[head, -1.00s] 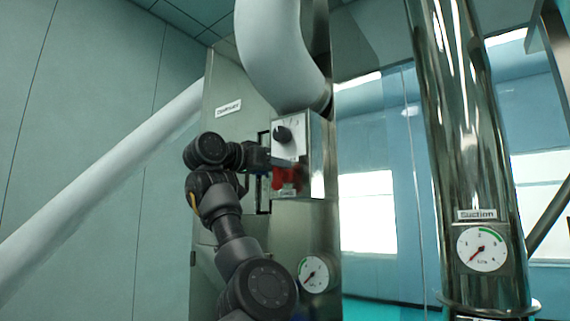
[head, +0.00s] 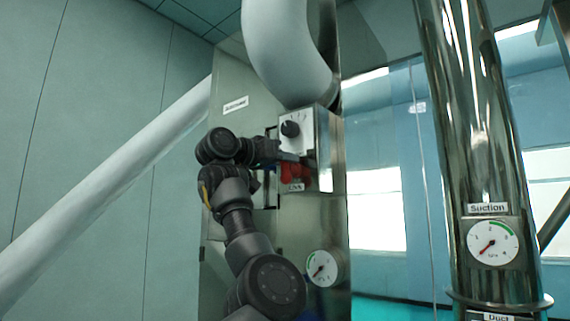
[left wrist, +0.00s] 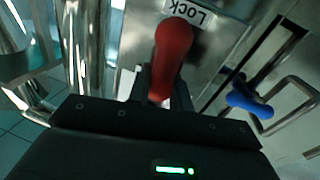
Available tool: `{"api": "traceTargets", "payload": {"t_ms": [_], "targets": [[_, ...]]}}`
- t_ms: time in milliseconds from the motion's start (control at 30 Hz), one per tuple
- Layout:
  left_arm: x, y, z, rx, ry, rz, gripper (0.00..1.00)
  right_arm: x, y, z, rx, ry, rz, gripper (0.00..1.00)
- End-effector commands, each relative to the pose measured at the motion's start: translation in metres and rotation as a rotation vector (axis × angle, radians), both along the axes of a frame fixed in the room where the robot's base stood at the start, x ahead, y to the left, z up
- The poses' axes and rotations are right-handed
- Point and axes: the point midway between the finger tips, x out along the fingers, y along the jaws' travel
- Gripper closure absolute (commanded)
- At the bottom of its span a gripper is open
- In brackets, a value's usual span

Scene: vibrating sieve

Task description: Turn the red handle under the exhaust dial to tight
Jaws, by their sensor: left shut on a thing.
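The red handle (head: 297,173) sits on the front of a metal box, under a black dial knob (head: 290,129) on a white plate. My left gripper (head: 292,158) is at the handle, coming from the left. In the left wrist view the handle (left wrist: 173,52) stands up between the fingers of my left gripper (left wrist: 160,88), which are shut on its lower part. A white LOCK label (left wrist: 189,14) is beside the handle's far end. The dial's lettering is too small to read. My right gripper is not in view.
A blue handle (left wrist: 248,97) and a metal bar pull (left wrist: 292,110) are close by at the right in the left wrist view. A small gauge (head: 322,267) is below the box. A shiny pipe with a Suction gauge (head: 492,242) stands at the right.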

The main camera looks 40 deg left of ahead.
Motion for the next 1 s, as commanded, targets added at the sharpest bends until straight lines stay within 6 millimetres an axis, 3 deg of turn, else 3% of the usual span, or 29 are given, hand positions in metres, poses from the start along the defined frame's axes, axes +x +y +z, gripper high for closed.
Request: {"api": "traceTargets", "payload": {"t_ms": [400, 1000], "targets": [[-0.001, 0.008, -0.006, -0.362, -0.009, 0.001, 1.0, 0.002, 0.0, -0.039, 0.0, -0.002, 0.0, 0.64], [-0.001, 0.019, -0.014, -0.933, -0.021, 0.001, 1.0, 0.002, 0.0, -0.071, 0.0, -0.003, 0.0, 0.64]]}}
